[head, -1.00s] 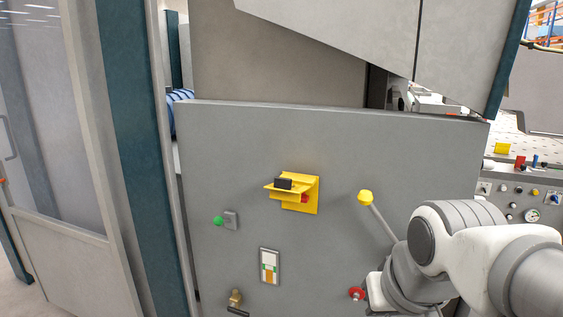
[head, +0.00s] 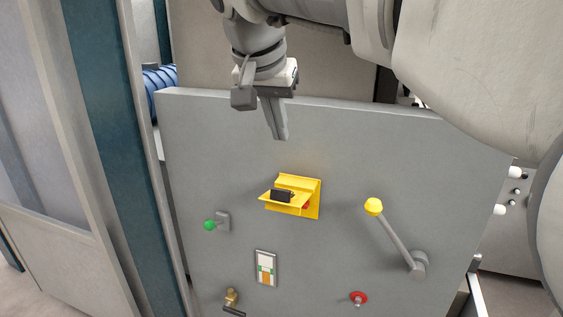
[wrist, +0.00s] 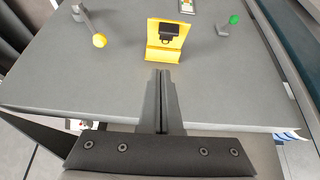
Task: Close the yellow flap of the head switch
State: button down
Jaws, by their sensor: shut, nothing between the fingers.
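The flap and housing also show in the wrist view (wrist: 165,40), beyond the fingertips. My gripper (head: 281,136) is shut and empty, pointing down above the switch and apart from it. In the wrist view my gripper (wrist: 162,75) has its fingers together, their tips just short of the yellow housing in the picture.
A lever with a yellow knob (head: 374,206) stands right of the switch.

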jog(key=a, duration=0.1)
send_over(280, 196)
jog(key=f, duration=0.7)
jog(key=shift+w+d+f, duration=0.2)
jog(key=shift+w+d, duration=0.05)
jog(key=shift+w, duration=0.05)
jog(key=f, duration=0.3)
jog(key=shift+s+a+f, duration=0.1)
jog(key=shift+s+f, duration=0.05)
jog(key=shift+s, duration=0.05)
jog(key=shift+s+f, duration=0.1)
jog(key=shift+f, duration=0.45)
jog(key=shift+f+b, duration=0.15)
jog(key=shift+b, duration=0.35)
jog(key=shift+a+f+b, duration=0.1)
jog(key=shift+f+b, duration=0.05)
jog(key=shift+b, duration=0.15)
jog(key=shift+s+t, duration=0.25)
jog(key=shift+t, duration=0.15)
